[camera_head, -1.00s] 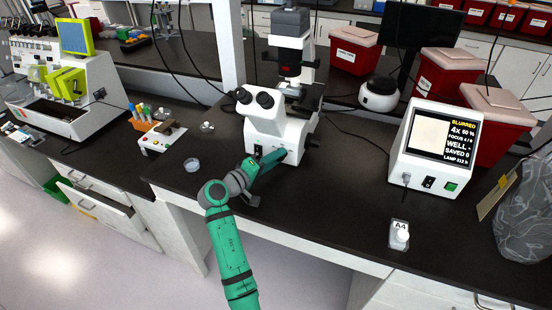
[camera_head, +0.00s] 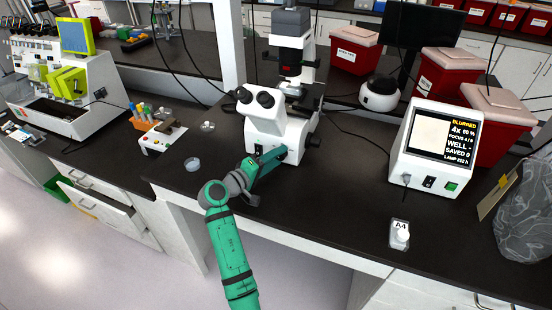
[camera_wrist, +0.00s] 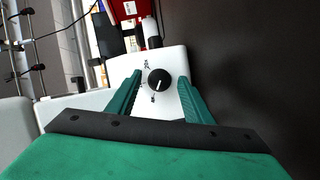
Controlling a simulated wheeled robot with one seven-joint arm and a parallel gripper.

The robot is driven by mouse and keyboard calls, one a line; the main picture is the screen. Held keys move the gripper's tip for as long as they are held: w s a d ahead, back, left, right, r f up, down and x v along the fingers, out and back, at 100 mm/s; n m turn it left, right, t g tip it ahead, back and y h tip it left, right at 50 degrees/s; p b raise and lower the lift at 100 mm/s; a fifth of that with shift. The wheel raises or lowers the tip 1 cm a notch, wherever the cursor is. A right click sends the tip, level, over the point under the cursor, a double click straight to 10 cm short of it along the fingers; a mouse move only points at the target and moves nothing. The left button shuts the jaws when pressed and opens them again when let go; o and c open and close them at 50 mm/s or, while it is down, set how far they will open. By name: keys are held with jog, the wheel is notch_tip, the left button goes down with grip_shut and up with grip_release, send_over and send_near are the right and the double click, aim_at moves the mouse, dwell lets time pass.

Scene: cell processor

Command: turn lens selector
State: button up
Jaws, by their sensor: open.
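The lens selector is a round black knob (camera_wrist: 159,80) with a white pointer line, on the white side of the microscope (camera_head: 276,128). In the wrist view the knob sits ahead of and between the two green fingers of my gripper (camera_wrist: 159,98). The fingers are apart and nothing is between them that they touch, as far as I can tell. Small printed marks surround the knob. In the head view my green arm reaches up to the microscope's front right side; the fingertips and knob are hard to make out there. The screen unit (camera_head: 436,145) reads "BLURRED" and "4x".
A small clear holder labelled A4 (camera_head: 400,234) stands on the dark bench at the right. A small round dish (camera_head: 193,164) and a white device with a rack (camera_head: 163,139) are left of the microscope. Red bins stand behind. The bench between microscope and screen unit is mostly clear.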

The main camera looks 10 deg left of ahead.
jog(key=v, duration=1)
jog(key=shift+s+a, duration=0.2)
jog(key=shift+s, duration=0.15)
